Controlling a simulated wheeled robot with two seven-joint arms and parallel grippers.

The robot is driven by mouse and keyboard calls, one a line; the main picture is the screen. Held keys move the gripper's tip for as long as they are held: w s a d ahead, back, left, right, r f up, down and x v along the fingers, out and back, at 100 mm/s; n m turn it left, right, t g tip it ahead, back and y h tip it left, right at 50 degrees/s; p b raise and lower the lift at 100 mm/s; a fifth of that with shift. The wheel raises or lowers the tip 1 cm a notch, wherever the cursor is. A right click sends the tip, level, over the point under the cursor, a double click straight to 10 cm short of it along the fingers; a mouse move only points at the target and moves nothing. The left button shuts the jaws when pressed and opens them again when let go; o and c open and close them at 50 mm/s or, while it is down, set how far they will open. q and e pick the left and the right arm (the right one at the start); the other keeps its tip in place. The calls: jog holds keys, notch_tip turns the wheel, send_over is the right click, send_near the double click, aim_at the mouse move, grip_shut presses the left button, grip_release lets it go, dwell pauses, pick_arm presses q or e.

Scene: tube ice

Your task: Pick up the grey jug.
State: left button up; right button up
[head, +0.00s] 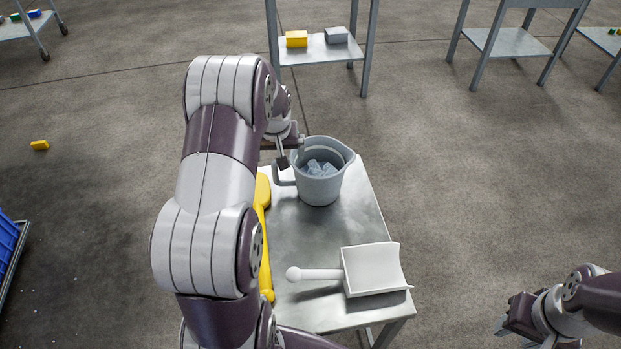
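The grey jug (318,190) stands upright near the far end of the metal table, with its handle on the left side and pale blue ice pieces (318,168) inside. My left arm reaches over the table's left side, and its gripper (287,155) is at the jug's upper left, by the rim and handle. The arm partly hides that gripper, so I cannot tell whether its fingers are closed on the handle. My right gripper (505,316) is low at the right, clear of the table, with its fingertips apart and nothing between them.
A white scoop (372,269) lies on the metal table (300,228), in front of the jug. A yellow long-handled tool (262,205) lies along the left edge, partly behind my arm. A shelf (318,52) with yellow and grey blocks stands behind. Open floor lies to the right.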

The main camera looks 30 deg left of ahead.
pick_arm(q)
send_over(285, 182)
notch_tip(285, 182, down, 9)
jog(key=shift+s+f+b, duration=0.1)
jog(key=shift+f+b, duration=0.1)
jog(key=shift+b, duration=0.15)
jog(key=shift+r, duration=0.1)
jog(key=shift+c, duration=1.2)
jog(key=c, duration=1)
jog(key=shift+c, duration=0.7)
